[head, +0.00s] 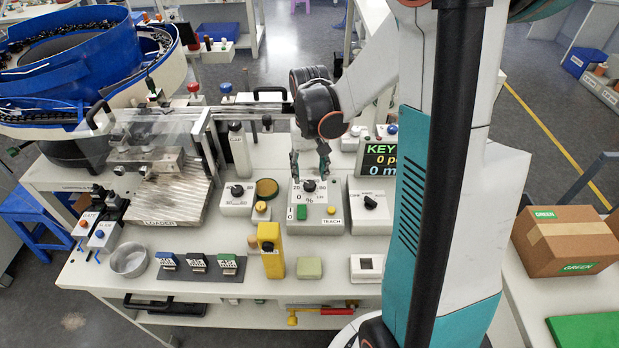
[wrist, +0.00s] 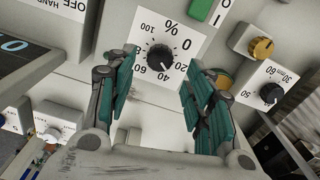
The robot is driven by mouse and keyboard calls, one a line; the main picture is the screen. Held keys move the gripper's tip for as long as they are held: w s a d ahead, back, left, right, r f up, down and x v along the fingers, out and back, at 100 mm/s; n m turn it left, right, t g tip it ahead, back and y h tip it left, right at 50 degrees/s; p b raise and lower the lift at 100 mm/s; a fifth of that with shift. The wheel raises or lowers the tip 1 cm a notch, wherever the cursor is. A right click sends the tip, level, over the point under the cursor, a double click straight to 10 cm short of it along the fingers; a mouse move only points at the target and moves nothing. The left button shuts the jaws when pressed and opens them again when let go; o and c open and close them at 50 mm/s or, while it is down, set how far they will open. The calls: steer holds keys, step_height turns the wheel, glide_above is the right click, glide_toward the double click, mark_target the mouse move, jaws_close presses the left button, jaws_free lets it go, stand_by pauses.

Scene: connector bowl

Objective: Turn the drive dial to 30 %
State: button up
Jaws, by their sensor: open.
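My gripper (head: 309,170) is just above the knob, pointing down. In the wrist view its two teal fingers (wrist: 158,78) are spread on either side of the knob, apart from it.
A box with a black knob (head: 238,190) stands left of the dial box, and a switch box (head: 370,203) stands right. A lit display (head: 380,161) is behind.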

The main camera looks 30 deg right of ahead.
mark_target(308, 184)
step_height(308, 184, up, 8)
steer(key=shift+f, duration=0.2)
stand_by(0.3)
steer(key=a+r+n+t+p, duration=0.1)
steer(key=a+r+n+t, duration=0.25)
steer(key=a+r, duration=0.65)
steer(key=s+a+f+t, duration=0.1)
steer(key=s+a+t, duration=0.1)
steer(key=s, duration=0.4)
steer(key=s+a+f+n+t+b, duration=0.1)
steer(key=s+a, duration=0.1)
steer(key=s, duration=0.5)
steer(key=shift+a+f+t, duration=0.25)
steer(key=shift+t, duration=0.1)
